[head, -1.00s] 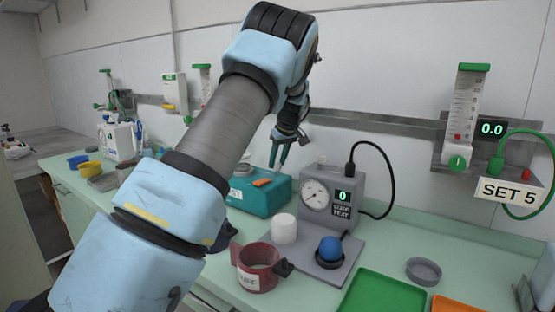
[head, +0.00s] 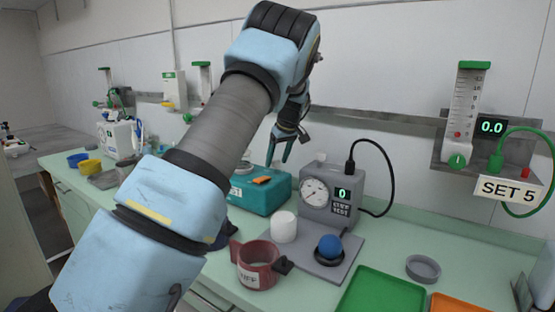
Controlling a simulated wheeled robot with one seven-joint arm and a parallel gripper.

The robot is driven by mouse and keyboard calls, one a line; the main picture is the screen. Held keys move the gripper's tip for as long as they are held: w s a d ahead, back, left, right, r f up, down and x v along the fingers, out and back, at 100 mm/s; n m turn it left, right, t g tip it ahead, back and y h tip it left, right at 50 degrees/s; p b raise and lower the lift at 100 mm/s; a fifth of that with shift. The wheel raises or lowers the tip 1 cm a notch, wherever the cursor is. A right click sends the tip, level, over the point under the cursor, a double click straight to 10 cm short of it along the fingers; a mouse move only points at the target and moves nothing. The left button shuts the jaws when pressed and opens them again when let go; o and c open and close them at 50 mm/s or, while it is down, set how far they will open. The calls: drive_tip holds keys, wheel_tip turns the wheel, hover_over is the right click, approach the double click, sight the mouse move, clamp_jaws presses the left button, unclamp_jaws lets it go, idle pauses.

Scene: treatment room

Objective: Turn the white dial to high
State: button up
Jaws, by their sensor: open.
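My gripper (head: 279,160) has teal fingers pointing down. It is open and empty, in front of the wall and above the teal box (head: 272,200). An orange piece (head: 261,180) lies on top of the box. A plain white round cylinder (head: 284,226) stands on a grey base plate, below and apart from my gripper; I cannot tell whether it is the white dial. No high or low marks are readable. My arm hides part of the bench and the left side of the teal box.
A grey gauge unit (head: 342,211) with a black cable stands right of the box. A blue ball (head: 330,246) sits on its plate. A maroon cuff (head: 258,264), green tray (head: 382,292) and grey ring (head: 423,268) are nearer. A flowmeter (head: 469,105) hangs at right.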

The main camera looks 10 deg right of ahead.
drive_tip(key=b+v, duration=0.2)
drive_tip(key=v, duration=0.8)
drive_tip(key=shift+s+r+b, duration=0.25)
drive_tip(key=shift+r+b, duration=0.05)
drive_tip(key=shift+r, duration=0.05)
drive_tip(key=shift+d, duration=0.1)
drive_tip(key=s+a+f+m+g+h, duration=0.1)
drive_tip(key=s+a+f, duration=0.35)
drive_tip(key=a, duration=0.35)
drive_tip(key=s+a+f+m, duration=0.1)
drive_tip(key=s+a+f, duration=0.2)
drive_tip(key=s+a, duration=0.3)
drive_tip(key=s+a+f+m+g+h, duration=0.1)
drive_tip(key=s+a+f, duration=0.25)
drive_tip(key=a, duration=0.55)
drive_tip(key=s+a+f+m, duration=0.1)
drive_tip(key=s+a+f, duration=0.1)
drive_tip(key=s, duration=0.5)
drive_tip(key=s+a+f+m, duration=0.1)
drive_tip(key=s+a+f, duration=0.2)
drive_tip(key=s, duration=0.5)
drive_tip(key=shift+a+f+m, duration=0.15)
drive_tip(key=shift+a+m, duration=0.15)
drive_tip(key=shift+a, duration=0.15)
